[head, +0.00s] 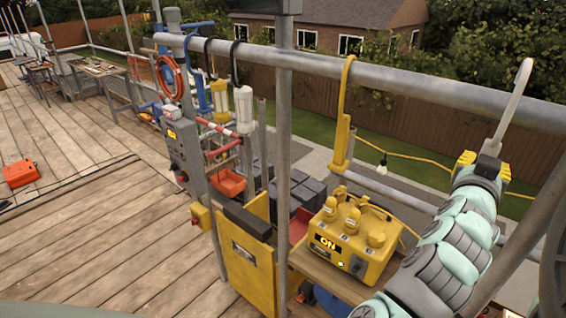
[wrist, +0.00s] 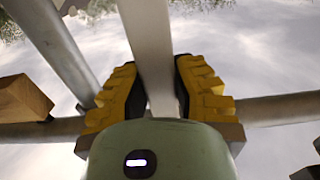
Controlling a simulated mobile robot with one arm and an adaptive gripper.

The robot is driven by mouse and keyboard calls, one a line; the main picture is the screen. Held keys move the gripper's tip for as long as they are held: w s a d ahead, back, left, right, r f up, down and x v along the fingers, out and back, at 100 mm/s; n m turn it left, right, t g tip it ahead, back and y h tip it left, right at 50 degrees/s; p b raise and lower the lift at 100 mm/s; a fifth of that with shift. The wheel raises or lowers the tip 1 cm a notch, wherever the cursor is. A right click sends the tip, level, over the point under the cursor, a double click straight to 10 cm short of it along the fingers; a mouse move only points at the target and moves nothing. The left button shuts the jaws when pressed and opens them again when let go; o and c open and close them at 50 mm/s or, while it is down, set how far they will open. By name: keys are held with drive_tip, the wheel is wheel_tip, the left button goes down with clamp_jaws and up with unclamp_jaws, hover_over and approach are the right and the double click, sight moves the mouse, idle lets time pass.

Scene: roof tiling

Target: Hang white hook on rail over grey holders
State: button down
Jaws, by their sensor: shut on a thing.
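The white hook (head: 515,97) is upright at the right of the head view, its curved top above the grey rail (head: 420,82). Its shaft crosses in front of the rail; I cannot tell whether the hook touches it. My gripper (head: 484,160) is shut on the hook's lower shaft, below the rail. In the wrist view the pale shaft (wrist: 148,45) runs between the yellow-backed fingers of my gripper (wrist: 158,90). I cannot clearly pick out the grey holders; dark grey block-like items (head: 303,190) stand beyond the post.
A yellow hook (head: 343,125) hangs on the rail left of my gripper. Yellow (head: 219,100) and white (head: 243,108) cylinders hang further left. A grey post (head: 284,130) rises to the rail. A yellow power box (head: 350,240) stands below. The rail between yellow and white hooks is clear.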

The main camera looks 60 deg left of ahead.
drive_tip(key=shift+b+x, duration=0.65)
drive_tip(key=shift+x, duration=0.75)
drive_tip(key=shift+w+f, duration=0.15)
drive_tip(key=shift+w, duration=0.05)
drive_tip(key=shift+s+f+b, duration=0.1)
drive_tip(key=shift+f+b, duration=1.7)
drive_tip(key=shift+f, duration=0.35)
drive_tip(key=c, duration=0.8)
unclamp_jaws()
